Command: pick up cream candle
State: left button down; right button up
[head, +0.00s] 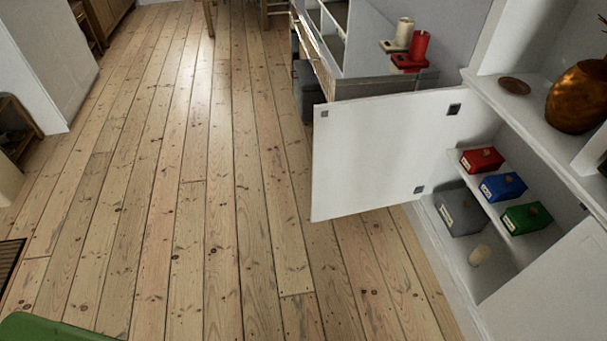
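A cream cylinder that looks like a candle (480,254) is on the bottom shelf of the open white cabinet at the right. It is near a grey box (459,211) and below the shelf that holds coloured boxes. A second cream candle (404,33) stands on the far sideboard at the top, next to a red candle (419,46). Neither of my grippers is in view.
The open white cabinet door (375,150) sticks out over the floor. Red (482,160), blue (503,187) and green (527,218) boxes sit on the cabinet's middle shelf. A copper vase (578,97) stands above. The floorboards (200,230) at centre and left are clear.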

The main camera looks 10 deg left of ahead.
aim_at(481, 253)
jog(key=u, duration=0.2)
jog(key=z, duration=1.5)
